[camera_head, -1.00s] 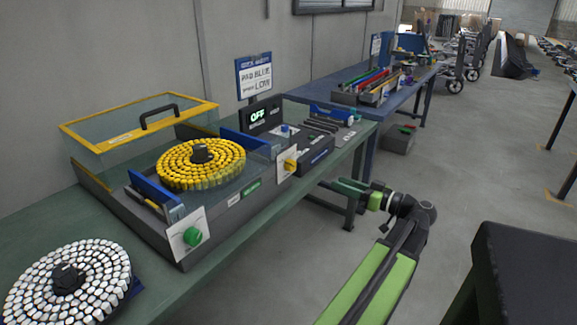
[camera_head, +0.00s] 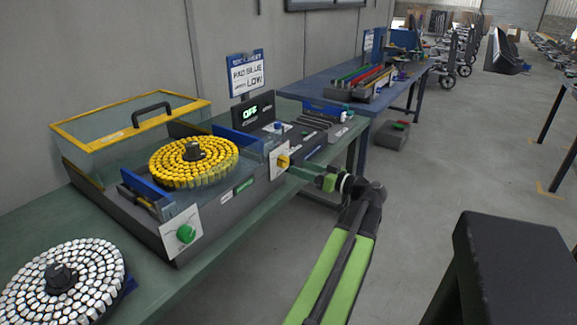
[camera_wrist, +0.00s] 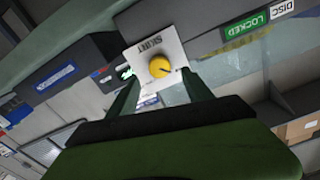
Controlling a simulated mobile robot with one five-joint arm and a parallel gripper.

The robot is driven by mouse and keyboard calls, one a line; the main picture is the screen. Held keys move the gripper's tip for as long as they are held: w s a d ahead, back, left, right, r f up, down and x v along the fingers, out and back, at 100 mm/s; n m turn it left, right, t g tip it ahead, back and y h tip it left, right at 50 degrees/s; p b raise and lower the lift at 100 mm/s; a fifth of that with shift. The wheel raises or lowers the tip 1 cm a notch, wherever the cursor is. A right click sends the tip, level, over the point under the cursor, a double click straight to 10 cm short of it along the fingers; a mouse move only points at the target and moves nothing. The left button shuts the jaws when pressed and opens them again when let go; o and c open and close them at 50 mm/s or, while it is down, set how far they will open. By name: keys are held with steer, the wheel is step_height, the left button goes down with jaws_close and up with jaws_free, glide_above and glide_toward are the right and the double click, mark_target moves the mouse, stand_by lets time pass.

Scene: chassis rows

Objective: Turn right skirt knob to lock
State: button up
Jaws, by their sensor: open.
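The yellow skirt knob (camera_head: 283,161) sits on a white plate (camera_head: 279,170) on the right part of the machine's front. In the wrist view the yellow knob (camera_wrist: 159,67) has a dark pointer mark, and its white plate (camera_wrist: 152,53) reads "SKIRT". My gripper (camera_head: 292,168) is at the knob's front in the head view. In the wrist view my gripper (camera_wrist: 160,88) is open, with its two green fingers on either side of the plate's lower part and the knob between and just beyond the tips. I cannot tell whether the fingers touch it. A green knob (camera_head: 186,234) is on a second plate further left.
A green "LOCKED" label (camera_wrist: 246,24) is beside a "DISC" label. A yellow-capped disc (camera_head: 193,163) stands in the machine. A disc of white pieces (camera_head: 63,283) lies on the green bench at lower left. A black block (camera_head: 520,262) stands at right.

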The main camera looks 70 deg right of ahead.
mark_target(286, 162)
steer(key=x, duration=0.5)
steer(key=shift+w+d, duration=0.1)
steer(key=shift+w, duration=0.3)
steer(key=shift+c, duration=0.3)
